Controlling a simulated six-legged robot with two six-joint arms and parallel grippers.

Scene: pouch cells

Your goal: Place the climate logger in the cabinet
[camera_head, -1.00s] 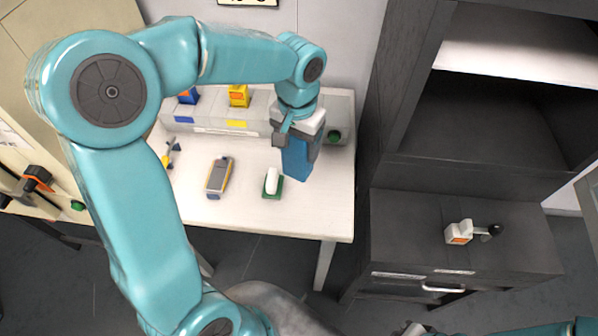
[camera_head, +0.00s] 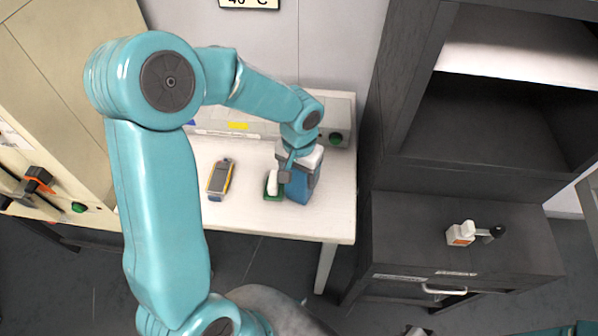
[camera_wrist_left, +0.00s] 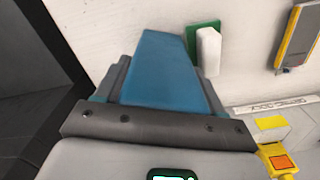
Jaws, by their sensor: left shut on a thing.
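My left gripper (camera_head: 300,175) points down over the front right of the white table and is shut on a blue block (camera_head: 299,190). In the left wrist view the blue block (camera_wrist_left: 165,70) sits between the grey fingers. I cannot tell whether this block is the climate logger or whether it touches the table. The dark cabinet (camera_head: 400,130) stands at the right, with an open compartment (camera_head: 490,125). My right gripper's fingers are not visible; only slivers of my right arm show at the bottom edge.
Close left of the block lies a white item (camera_head: 272,181) on a green pad (camera_head: 272,197). A grey and yellow device (camera_head: 219,178) lies further left. A white and orange device (camera_head: 461,234) with a black knob stands on the drawer unit (camera_head: 400,240). The table's front right corner is bare.

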